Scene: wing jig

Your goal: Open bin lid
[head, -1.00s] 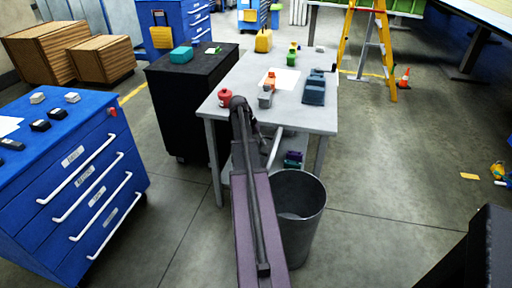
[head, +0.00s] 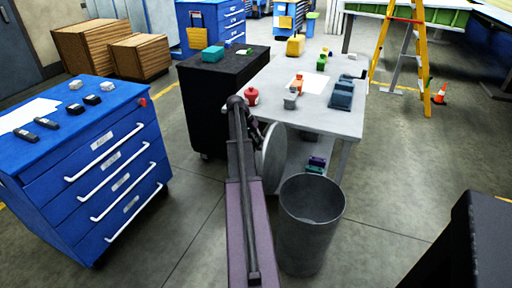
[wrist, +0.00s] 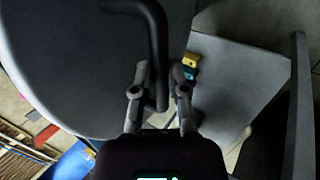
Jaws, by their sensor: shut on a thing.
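The bin (head: 308,235) is a grey round bucket standing on the floor in front of the workbench, its top open and its inside showing. Its lid (head: 272,160) is a grey disc, held nearly on edge up and to the left of the bin, clear of the rim. My gripper (head: 258,132) is beside the lid, partly hidden by my arm in the head view. In the wrist view, my gripper (wrist: 160,88) is shut on the lid's dark bent handle (wrist: 156,40). The lid (wrist: 70,65) fills the left of that view.
The grey workbench (head: 335,115) is close behind the lid, with several parts on top and a lower shelf. A black cabinet (head: 200,115) stands to its left and a blue drawer cabinet (head: 110,165) further left.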

